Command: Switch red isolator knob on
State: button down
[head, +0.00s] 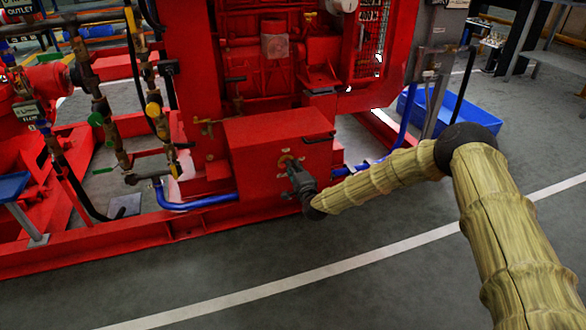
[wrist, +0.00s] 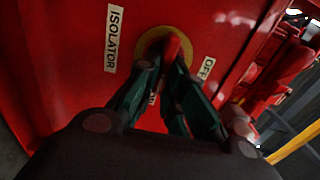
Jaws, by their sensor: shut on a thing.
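The red isolator knob (wrist: 172,50) sits on a yellow round plate (wrist: 150,42) on the red box face in the wrist view. An ISOLATOR label (wrist: 112,38) is to its left and an OFF label (wrist: 206,68) to its right. Another label below is mostly hidden behind my fingers. My gripper (wrist: 168,65) has its two dark green fingers on either side of the knob, shut on it. In the head view my gripper (head: 288,163) reaches the front of the red box (head: 250,165) and hides most of the knob.
Blue hoses (head: 195,203) run on both sides of the red box. Pipes and valves (head: 105,105) stand at the left. A blue tray (head: 470,115) lies on the floor at the back right. The grey floor in front, with a white line (head: 330,268), is clear.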

jog(key=shift+f, duration=0.1)
jog(key=c, duration=1.5)
grip_release()
jog(key=v, duration=1.2)
